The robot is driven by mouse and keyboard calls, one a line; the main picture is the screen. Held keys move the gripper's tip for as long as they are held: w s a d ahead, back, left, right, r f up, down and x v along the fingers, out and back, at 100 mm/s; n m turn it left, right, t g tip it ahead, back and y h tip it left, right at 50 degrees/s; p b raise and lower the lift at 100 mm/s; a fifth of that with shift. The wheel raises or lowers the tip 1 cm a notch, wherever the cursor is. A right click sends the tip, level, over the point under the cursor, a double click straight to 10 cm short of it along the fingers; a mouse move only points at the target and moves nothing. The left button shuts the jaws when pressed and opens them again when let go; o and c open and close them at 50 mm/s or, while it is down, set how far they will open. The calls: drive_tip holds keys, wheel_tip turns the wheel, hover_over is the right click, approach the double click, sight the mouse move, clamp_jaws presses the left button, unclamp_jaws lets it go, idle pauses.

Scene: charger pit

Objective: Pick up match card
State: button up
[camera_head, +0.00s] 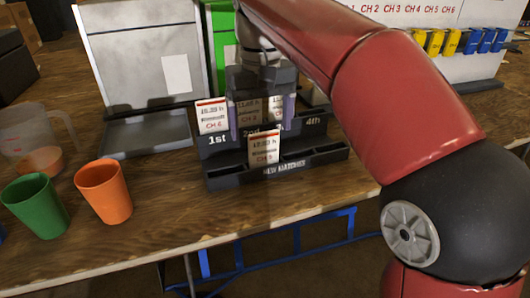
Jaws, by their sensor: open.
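A black stepped card rack (225,180) stands on the wooden table, with slots marked 1st, 2nd and 4th and a front row labelled like "NEW ARRIVALS". A white match card (264,149) stands upright in the front row. Behind it, one card (211,116) stands at the 1st slot, and more cards (249,113) stand near the 2nd slot and to its right. My gripper (262,128) points down over the back row, its fingers open on either side of the cards near the middle. Whether the fingers touch a card cannot be told. My arm and gripper partly hide the rack's rear.
An orange cup (104,191), a green cup (36,206) and a clear measuring jug (35,135) stand at the left. A grey box (139,60) and a green one (221,48) stand behind the rack. A white board with yellow and blue holders (452,42) is at the back right.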

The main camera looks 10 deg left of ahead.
sight(264, 150)
drive_tip(key=f, duration=0.2)
drive_tip(key=f+b, duration=0.1)
drive_tip(key=f, duration=0.3)
drive_tip(key=shift+s+d+f, duration=0.1)
drive_tip(key=shift+s+d, duration=0.2)
drive_tip(key=shift+s, duration=0.05)
drive_tip(key=shift+c, duration=0.4)
drive_tip(key=c, duration=1)
